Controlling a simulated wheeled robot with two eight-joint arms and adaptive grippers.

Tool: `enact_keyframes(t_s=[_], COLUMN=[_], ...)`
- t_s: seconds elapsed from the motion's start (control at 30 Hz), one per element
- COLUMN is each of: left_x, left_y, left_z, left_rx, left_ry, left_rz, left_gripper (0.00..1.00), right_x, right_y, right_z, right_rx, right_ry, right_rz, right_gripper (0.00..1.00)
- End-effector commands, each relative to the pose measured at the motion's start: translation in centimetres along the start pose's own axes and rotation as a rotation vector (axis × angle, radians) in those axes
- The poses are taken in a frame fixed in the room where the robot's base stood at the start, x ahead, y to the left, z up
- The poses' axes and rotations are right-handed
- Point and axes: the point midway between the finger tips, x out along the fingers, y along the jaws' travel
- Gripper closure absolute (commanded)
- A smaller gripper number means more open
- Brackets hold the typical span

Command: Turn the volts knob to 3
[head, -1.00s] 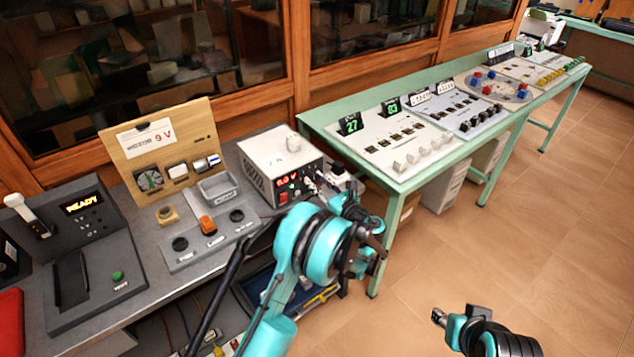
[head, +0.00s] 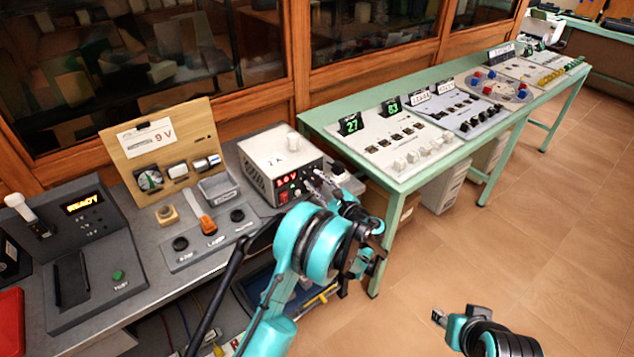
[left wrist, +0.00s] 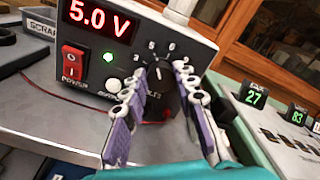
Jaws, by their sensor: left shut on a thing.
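The power supply (head: 262,172) is a grey-white box on the bench, and its red display (left wrist: 97,17) reads 5.0 V in the left wrist view. The volts knob (left wrist: 166,92) is a dark round dial on its front, with a pale pointer mark near the top and a numbered scale around it. My left gripper (left wrist: 160,78) is shut on the knob, one purple-padded finger at each side; the fingers hide part of the scale and label. In the head view the left gripper (head: 320,184) is at the box's front. My right gripper (head: 439,317) is above the floor, away from the bench; its jaw opening is unclear.
A red power switch (left wrist: 73,62) and a lit green lamp (left wrist: 112,86) sit left of the knob. A panel with an orange piece (head: 208,226) lies left of the supply. A green table (head: 408,184) with exhibits stands to the right. The floor at right is clear.

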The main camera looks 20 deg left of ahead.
Motion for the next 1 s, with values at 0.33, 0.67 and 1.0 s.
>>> enact_keyframes(t_s=[0.33, 0.67, 1.0], left_x=[0.01, 0.01, 0.01], left_y=[0.12, 0.21, 0.26], left_z=[-0.03, -0.07, -0.11], left_rx=[-0.326, -0.598, -0.757], left_ry=[0.000, 0.000, 0.000], left_rz=[0.000, 0.000, 0.001], left_gripper=[1.00, 1.00, 1.00], right_x=[0.00, 0.00, 0.00], right_y=[0.00, 0.00, 0.00], right_z=[0.00, 0.00, 0.00], right_rx=[0.000, 0.000, 0.000], right_ry=[0.000, 0.000, 0.000], right_rz=[0.000, 0.000, 0.000], right_gripper=[0.60, 0.60, 0.60])
